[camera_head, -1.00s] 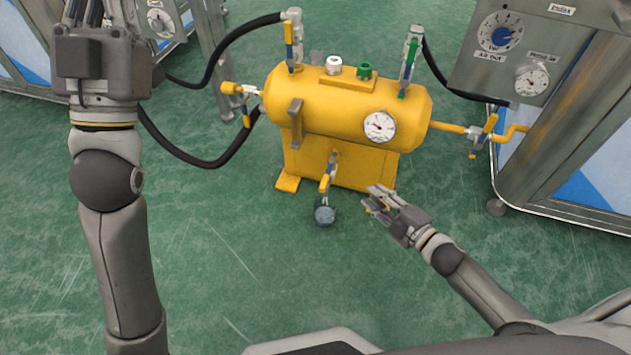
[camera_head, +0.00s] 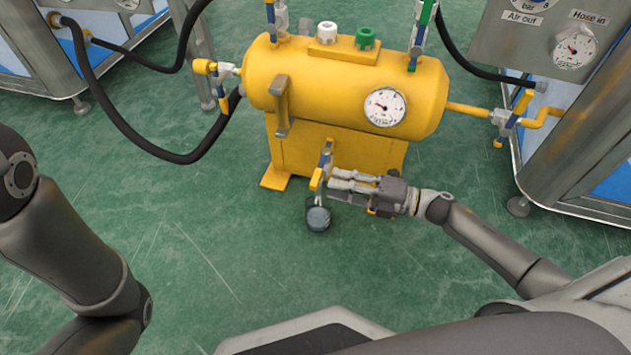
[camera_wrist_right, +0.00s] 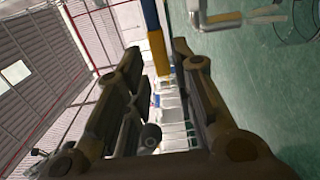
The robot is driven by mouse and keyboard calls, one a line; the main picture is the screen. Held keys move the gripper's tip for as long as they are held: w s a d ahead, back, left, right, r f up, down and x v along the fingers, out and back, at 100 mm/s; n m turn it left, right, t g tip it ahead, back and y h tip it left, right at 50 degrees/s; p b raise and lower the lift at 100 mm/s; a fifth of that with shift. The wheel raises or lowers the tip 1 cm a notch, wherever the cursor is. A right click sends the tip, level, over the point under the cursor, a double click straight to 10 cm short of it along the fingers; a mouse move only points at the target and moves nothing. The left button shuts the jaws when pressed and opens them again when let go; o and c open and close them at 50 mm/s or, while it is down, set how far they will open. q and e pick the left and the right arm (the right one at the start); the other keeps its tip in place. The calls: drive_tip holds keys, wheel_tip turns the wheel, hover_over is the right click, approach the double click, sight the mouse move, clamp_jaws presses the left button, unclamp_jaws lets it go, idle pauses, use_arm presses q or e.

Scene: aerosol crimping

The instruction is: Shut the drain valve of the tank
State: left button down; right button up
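The yellow tank (camera_head: 330,85) stands on the green floor. Its drain valve, at the lower front, has a blue and yellow lever (camera_head: 321,168) that slants down toward the front. Below it, a small dark round cup (camera_head: 318,218) sits on the floor. My right gripper (camera_head: 335,182) is just to the right of the lever, fingers pointing left at it. In the right wrist view the fingers (camera_wrist_right: 158,70) are apart, and the lever (camera_wrist_right: 157,48) shows just beyond the gap between their tips; contact cannot be told. My left gripper is out of view.
A pressure gauge (camera_head: 385,107) is on the tank's front. Another lever valve (camera_head: 513,119) is on the right pipe, beside a steel cabinet (camera_head: 585,150). Black hoses (camera_head: 150,150) run at the left. The floor in front is clear.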

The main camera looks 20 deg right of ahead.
sight(316, 177)
drive_tip(key=b+x, duration=0.1)
drive_tip(key=x, duration=0.3)
drive_tip(key=shift+w+a+f+b, duration=0.1)
drive_tip(key=shift+w+a+b, duration=0.15)
drive_tip(key=shift+b, duration=0.1)
drive_tip(key=shift+w+a, duration=0.35)
drive_tip(key=shift+a, duration=0.25)
drive_tip(key=shift+c, duration=0.5)
clamp_jaws()
